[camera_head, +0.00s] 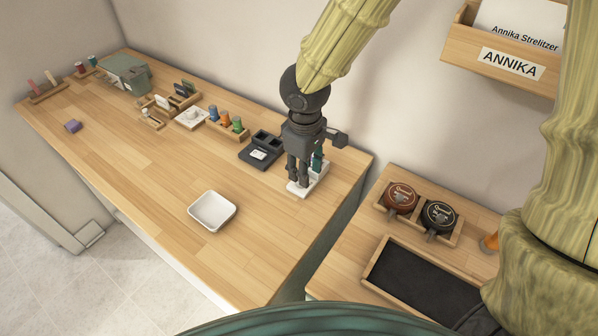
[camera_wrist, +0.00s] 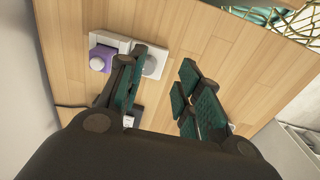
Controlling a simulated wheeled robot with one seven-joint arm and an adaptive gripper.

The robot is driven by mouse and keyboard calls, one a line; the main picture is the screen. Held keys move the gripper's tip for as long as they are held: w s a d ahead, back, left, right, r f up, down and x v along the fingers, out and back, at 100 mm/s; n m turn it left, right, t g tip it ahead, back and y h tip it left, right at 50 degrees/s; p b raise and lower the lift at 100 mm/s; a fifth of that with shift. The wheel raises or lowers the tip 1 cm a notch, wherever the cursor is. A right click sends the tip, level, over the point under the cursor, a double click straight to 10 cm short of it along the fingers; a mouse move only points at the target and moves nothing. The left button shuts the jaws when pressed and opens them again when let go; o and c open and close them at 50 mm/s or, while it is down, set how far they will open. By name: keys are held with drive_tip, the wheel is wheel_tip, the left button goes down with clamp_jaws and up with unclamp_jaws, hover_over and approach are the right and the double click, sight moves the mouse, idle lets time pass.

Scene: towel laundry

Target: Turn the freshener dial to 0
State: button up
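The freshener appears to be a white device (camera_head: 318,181) at the right end of the long wooden counter, mostly hidden by my gripper in the head view. In the wrist view its white body (camera_wrist: 124,43) carries a purple round part (camera_wrist: 100,59) at the left and a grey round dial (camera_wrist: 155,66) at the right. My gripper (camera_head: 300,180) points down over it. In the wrist view its fingers (camera_wrist: 168,72) are spread with nothing held between them. One finger overlaps the device beside the dial; I cannot tell whether it touches. The dial's setting is not readable.
A dark tray (camera_head: 262,150) stands just left of the device, and a white dish (camera_head: 212,211) lies nearer the front. Several small items line the wall side. A lower counter at right holds two round tins (camera_head: 401,198) and a black-lined tray (camera_head: 388,250). The front middle is clear.

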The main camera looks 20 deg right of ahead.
drive_tip(key=shift+d+f, duration=0.1)
drive_tip(key=shift+f, duration=0.75)
drive_tip(key=w+f, duration=0.4)
drive_tip(key=f, duration=0.1)
drive_tip(key=shift+w, duration=0.4)
drive_tip(key=shift+s+d+r, duration=0.1)
drive_tip(key=shift+s+r, duration=0.15)
drive_tip(key=shift+s, duration=0.5)
drive_tip(key=shift+s+d+r, duration=0.1)
drive_tip(key=shift+s+r, duration=0.15)
drive_tip(key=shift+s, duration=0.45)
drive_tip(key=shift+w+a+f, duration=0.25)
drive_tip(key=shift+w+f, duration=0.25)
drive_tip(key=shift+w, duration=0.25)
drive_tip(key=c, duration=0.6)
drive_tip(key=shift+c, duration=0.8)
drive_tip(key=shift+s+r, duration=0.1)
drive_tip(key=shift+r, duration=0.05)
clamp_jaws()
